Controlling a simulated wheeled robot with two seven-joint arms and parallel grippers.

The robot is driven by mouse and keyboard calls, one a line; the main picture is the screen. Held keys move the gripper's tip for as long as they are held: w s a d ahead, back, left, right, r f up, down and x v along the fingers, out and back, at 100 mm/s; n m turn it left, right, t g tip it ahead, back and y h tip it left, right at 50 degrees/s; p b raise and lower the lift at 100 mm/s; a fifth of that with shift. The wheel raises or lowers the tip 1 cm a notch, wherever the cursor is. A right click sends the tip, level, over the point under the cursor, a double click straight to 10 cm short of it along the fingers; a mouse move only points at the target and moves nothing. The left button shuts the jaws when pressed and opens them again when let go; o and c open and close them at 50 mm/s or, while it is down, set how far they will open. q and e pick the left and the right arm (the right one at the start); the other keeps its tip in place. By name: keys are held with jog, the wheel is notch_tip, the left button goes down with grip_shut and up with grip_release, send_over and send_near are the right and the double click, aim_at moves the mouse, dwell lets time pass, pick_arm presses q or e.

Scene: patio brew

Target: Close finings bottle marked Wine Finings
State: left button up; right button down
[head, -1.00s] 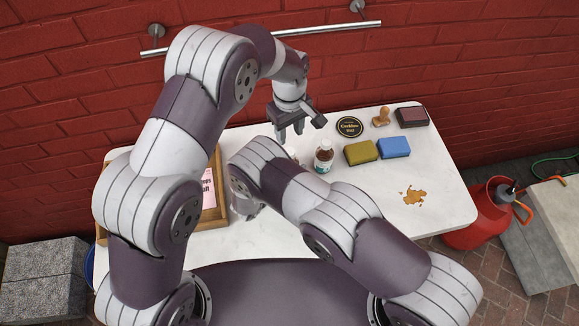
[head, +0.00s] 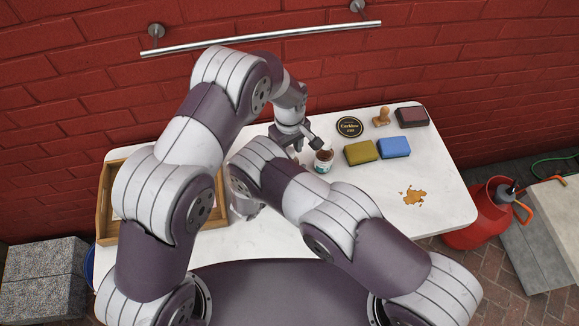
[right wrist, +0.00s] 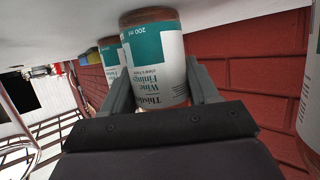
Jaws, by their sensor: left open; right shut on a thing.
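A finings bottle (right wrist: 155,62) labelled "Wine Finings", 200 ml, with a teal and white label, sits between the fingers of my right gripper (right wrist: 160,85), which is shut on it. It looks upside down in the right wrist view; its top is hidden behind the gripper. My right gripper is hidden behind my forearm in the head view. A brown bottle with a white and teal label (head: 322,166) stands on the table. My left gripper (head: 299,145) is open, just left of and above this bottle; one finger overlaps its top. Whether they touch I cannot tell.
Another similar bottle (right wrist: 109,62) stands behind the held one. Right of the brown bottle lie an olive sponge (head: 361,152), a blue sponge (head: 394,147), a round black sign (head: 349,127), a wooden stamp (head: 381,117) and an ink pad (head: 412,117). A brown spill (head: 413,196) marks the table (head: 440,180).

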pick_arm(q)
grip_shut()
jog(key=m, duration=1.4)
jog(key=shift+m, duration=0.4)
jog(key=shift+o, duration=1.8)
grip_release()
